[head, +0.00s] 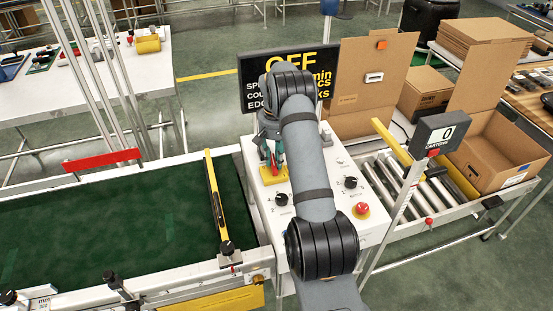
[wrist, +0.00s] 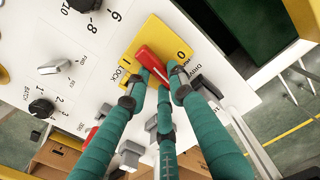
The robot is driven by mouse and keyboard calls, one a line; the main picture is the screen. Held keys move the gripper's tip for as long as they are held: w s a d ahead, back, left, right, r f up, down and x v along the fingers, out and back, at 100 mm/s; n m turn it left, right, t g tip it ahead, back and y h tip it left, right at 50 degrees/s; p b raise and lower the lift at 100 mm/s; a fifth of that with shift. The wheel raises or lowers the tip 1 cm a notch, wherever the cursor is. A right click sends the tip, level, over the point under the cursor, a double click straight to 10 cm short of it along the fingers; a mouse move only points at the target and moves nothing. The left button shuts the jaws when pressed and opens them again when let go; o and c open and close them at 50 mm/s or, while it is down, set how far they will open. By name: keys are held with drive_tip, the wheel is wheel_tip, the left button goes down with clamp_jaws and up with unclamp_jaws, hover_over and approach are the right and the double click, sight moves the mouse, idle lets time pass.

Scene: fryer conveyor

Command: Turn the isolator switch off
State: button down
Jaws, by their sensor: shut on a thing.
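The isolator switch is a red handle (wrist: 150,62) on a yellow square plate (wrist: 154,36), set in the white control panel. The plate also shows in the head view (head: 267,181), partly covered by my gripper (head: 272,158). In the wrist view, the teal fingers of my gripper (wrist: 155,88) stand on both sides of the handle and are shut on it. The handle lies slantwise across the plate. A "0" mark shows to its right and "LOCK" is printed at the plate's lower left.
Black knobs (head: 282,199) and a red stop button (head: 362,210) sit on the panel near my arm. A dark display (head: 250,72) behind reads "OFF" in yellow. A green conveyor belt (head: 120,220) lies left; rollers and an open carton (head: 500,150) lie right.

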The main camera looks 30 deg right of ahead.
sight(274, 162)
drive_tip(key=shift+a+n, duration=0.1)
drive_tip(key=shift+n, duration=0.5)
drive_tip(key=shift+w, duration=0.1)
drive_tip(key=c, duration=1.6)
unclamp_jaws()
drive_tip(key=shift+o, duration=0.6)
wheel_tip(274, 162, up, 12)
drive_tip(key=shift+f, duration=0.1)
